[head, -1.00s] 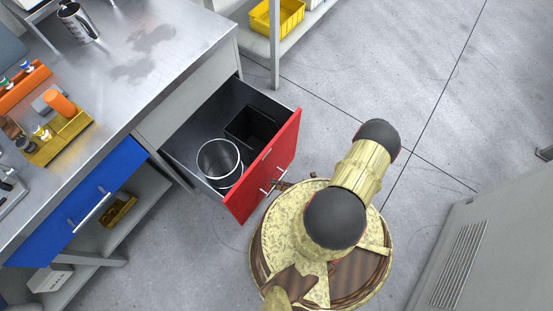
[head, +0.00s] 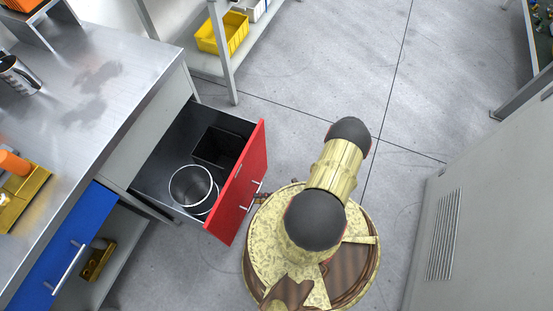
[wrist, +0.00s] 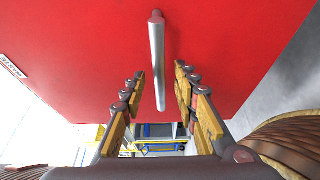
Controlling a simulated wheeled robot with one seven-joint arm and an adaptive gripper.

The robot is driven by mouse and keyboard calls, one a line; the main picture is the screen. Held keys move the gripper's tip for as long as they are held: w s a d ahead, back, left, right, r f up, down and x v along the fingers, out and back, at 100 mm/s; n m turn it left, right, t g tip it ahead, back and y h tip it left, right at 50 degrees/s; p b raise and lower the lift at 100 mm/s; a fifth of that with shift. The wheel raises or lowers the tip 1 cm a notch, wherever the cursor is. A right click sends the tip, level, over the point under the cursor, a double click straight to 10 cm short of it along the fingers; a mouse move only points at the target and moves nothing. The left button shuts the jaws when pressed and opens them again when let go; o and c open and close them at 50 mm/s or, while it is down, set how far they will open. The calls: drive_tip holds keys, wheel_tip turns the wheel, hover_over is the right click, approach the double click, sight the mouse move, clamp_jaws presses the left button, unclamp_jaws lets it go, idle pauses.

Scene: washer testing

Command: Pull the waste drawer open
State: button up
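The waste drawer (head: 235,200) has a red front and stands well out from the grey bench. Inside are a round white-rimmed bin (head: 193,187) and a black square bin (head: 217,147). The drawer's metal handle (wrist: 158,65) lies between the two fingers of my gripper (wrist: 160,85) in the wrist view. The fingers are spread, with a visible gap on each side of the bar. In the head view my arm covers most of my gripper, and only a small part shows beside the red front.
A blue drawer (head: 65,250) with a bar handle is to the left, under the bench top (head: 110,75). A shelf with a yellow bin (head: 222,35) stands behind. A grey vented cabinet (head: 480,210) is on the right. Bare floor (head: 310,75) lies between.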

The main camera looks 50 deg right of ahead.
drive_tip(key=v, duration=0.9)
drive_tip(key=shift+s+d, duration=0.15)
drive_tip(key=shift+s, duration=0.05)
